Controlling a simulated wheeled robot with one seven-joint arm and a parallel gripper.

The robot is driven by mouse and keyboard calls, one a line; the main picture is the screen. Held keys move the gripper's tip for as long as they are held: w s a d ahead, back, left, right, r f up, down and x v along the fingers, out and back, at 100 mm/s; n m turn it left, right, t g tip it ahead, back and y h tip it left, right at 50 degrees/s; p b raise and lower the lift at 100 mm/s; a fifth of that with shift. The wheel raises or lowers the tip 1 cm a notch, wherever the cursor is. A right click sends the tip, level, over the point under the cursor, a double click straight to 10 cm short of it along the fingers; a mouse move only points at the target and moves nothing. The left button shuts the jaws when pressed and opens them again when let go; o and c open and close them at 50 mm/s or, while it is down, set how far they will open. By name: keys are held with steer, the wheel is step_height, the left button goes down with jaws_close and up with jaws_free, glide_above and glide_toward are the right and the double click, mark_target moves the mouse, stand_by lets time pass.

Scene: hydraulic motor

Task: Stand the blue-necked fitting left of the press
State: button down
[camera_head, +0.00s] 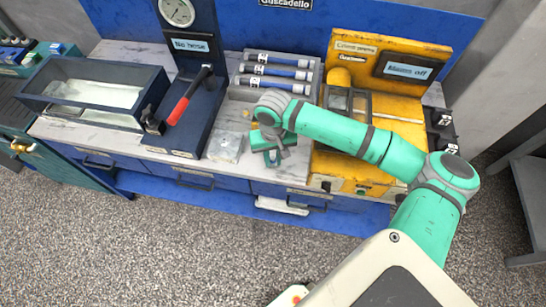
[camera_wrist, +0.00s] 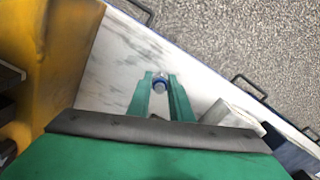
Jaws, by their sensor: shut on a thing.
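The fitting (camera_wrist: 159,84) shows in the wrist view as a small round grey piece with a blue band, between the tips of my gripper (camera_wrist: 160,88). My gripper is shut on it, over the pale marble worktop. In the head view my gripper (camera_head: 272,157) is just left of the yellow press (camera_head: 345,173), near the worktop's front edge. The fitting cannot be made out there. I cannot tell whether its base touches the worktop. The press also shows at the left of the wrist view (camera_wrist: 55,50).
A small clear block (camera_head: 227,147) lies left of my gripper; a pale block shows in the wrist view (camera_wrist: 232,115). A rack (camera_head: 243,92) of blue-ended hoses stands behind. A blue stand with a red-handled lever (camera_head: 185,103) and a blue-rimmed basin (camera_head: 85,115) are farther left.

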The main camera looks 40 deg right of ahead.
mark_target(273, 158)
steer(key=shift+f, duration=0.15)
steer(key=c, duration=1.6)
jaws_free()
steer(key=shift+r, duration=6.65)
